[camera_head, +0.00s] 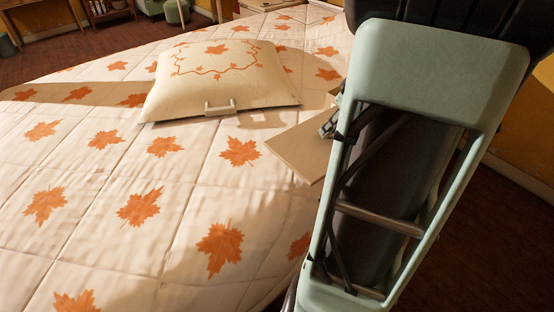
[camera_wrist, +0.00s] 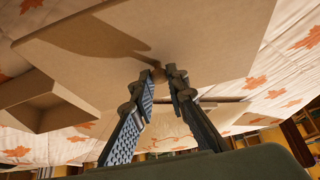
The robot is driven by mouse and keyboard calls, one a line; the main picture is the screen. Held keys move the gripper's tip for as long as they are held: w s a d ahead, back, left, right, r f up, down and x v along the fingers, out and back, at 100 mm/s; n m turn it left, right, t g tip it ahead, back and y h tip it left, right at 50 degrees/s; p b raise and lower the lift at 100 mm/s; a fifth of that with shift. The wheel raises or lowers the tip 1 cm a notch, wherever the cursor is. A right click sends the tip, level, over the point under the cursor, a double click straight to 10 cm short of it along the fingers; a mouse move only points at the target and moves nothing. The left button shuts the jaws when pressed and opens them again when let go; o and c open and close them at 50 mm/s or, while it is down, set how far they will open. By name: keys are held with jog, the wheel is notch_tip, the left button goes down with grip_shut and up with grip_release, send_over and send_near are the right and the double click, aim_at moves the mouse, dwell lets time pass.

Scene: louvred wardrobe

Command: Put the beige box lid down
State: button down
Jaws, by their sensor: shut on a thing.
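The beige box lid (camera_head: 298,152) is a flat tan panel over the quilted bed in the head view, partly hidden behind my arm. In the wrist view the lid (camera_wrist: 205,40) fills much of the upper picture. My gripper (camera_wrist: 160,76) is shut on it, with the fingertips meeting at a small part near its middle. In the head view my gripper (camera_head: 330,124) shows only in part, beside the lid. I cannot tell whether the lid touches the quilt.
The bed (camera_head: 110,190) has a pale quilt with orange maple leaves. A cream pillow (camera_head: 215,75) lies beyond the lid, with a small pale handle-shaped piece (camera_head: 220,107) at its front edge. The quilt left of the lid is clear. Dark floor (camera_head: 475,240) lies at the right.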

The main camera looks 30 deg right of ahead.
aim_at(300, 126)
jog(key=shift+a+f, duration=0.1)
jog(key=shift+a, duration=0.15)
jog(key=w+a+f, duration=0.1)
jog(key=w, duration=0.1)
jog(key=w+a+f, duration=0.1)
jog(key=w, duration=0.2)
jog(key=w+f, duration=0.2)
jog(key=w, duration=0.1)
jog(key=shift+w+a+b, duration=0.2)
jog(key=shift+a+b, duration=0.15)
jog(key=shift+a, duration=0.05)
jog(key=x, duration=0.5)
jog(key=shift+w+a+b, duration=0.35)
jog(key=shift+w+b, duration=0.05)
jog(key=shift+w+a+f, duration=0.2)
jog(key=shift+w+f, duration=0.3)
jog(key=shift+f, duration=0.1)
jog(key=shift+w+f+b, duration=0.2)
jog(key=shift+f+b, duration=0.4)
jog(key=shift+f, duration=1.1)
jog(key=shift+f+b, duration=0.2)
jog(key=shift+b, duration=0.1)
jog(key=c, duration=1.9)
grip_release()
jog(key=shift+r, duration=0.15)
